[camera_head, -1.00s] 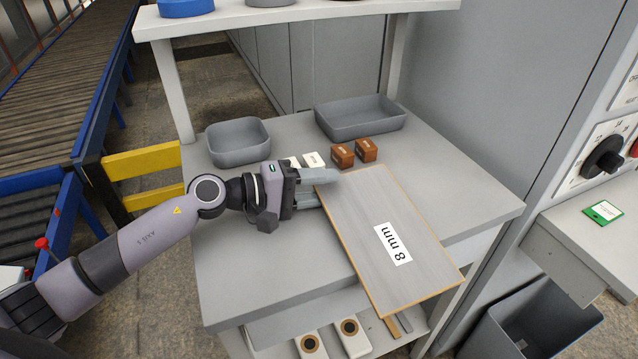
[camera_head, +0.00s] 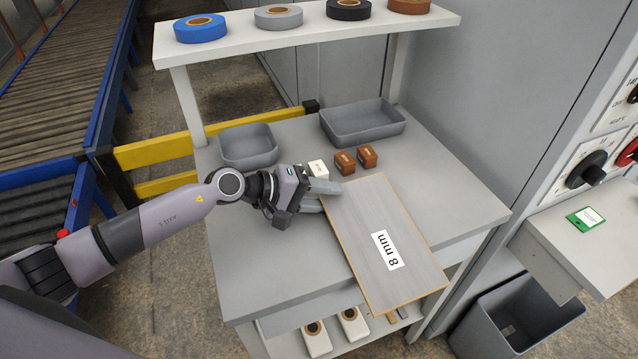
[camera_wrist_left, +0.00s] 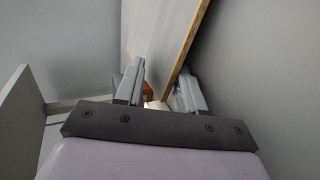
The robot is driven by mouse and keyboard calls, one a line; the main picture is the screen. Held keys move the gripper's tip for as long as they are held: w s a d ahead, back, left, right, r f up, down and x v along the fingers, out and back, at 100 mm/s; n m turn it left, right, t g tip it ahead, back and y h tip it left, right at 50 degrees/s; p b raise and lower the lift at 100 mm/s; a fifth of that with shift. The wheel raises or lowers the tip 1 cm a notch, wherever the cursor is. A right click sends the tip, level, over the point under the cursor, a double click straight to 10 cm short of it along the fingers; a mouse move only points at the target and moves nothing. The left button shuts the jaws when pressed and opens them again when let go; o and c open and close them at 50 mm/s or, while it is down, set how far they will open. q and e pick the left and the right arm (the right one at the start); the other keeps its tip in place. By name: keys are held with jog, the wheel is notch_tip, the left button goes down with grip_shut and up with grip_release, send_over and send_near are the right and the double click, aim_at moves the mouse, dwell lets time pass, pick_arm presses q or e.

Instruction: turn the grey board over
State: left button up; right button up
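The grey board (camera_head: 365,225) lies face up on the grey worktable, with an "8 mm" label and light wooden edges. Its near end overhangs the table's front edge. My left gripper (camera_head: 325,197) is at the board's far left corner, one finger over the top face and the other beside the left edge. In the left wrist view the fingers of the left gripper (camera_wrist_left: 160,90) stand apart, with the board (camera_wrist_left: 160,35) and its edge running up between them. Whether either finger touches it is unclear. My right gripper is out of view.
Two brown blocks (camera_head: 356,160) and a white block (camera_head: 318,168) stand just behind the board. Two grey bins (camera_head: 362,122) (camera_head: 248,147) stand farther back. A shelf (camera_head: 300,36) with tape rolls is above. The table (camera_head: 270,265) is clear left of the board.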

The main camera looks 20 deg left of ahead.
pick_arm(q)
jog(key=shift+r+p, duration=0.2)
jog(key=shift+p, duration=0.45)
jog(key=shift+a+y, duration=0.1)
jog(key=shift+y, duration=0.3)
jog(key=shift+a+g+y, duration=0.1)
jog(key=shift+g+y, duration=0.4)
jog(key=shift+r+g+y, duration=0.25)
jog(key=shift+g+y, duration=0.55)
jog(key=shift+y, duration=0.4)
jog(key=shift+s+a+g+y, duration=0.15)
jog(key=shift+g+y, duration=0.45)
jog(key=shift+y, duration=0.3)
jog(key=shift+a, duration=0.1)
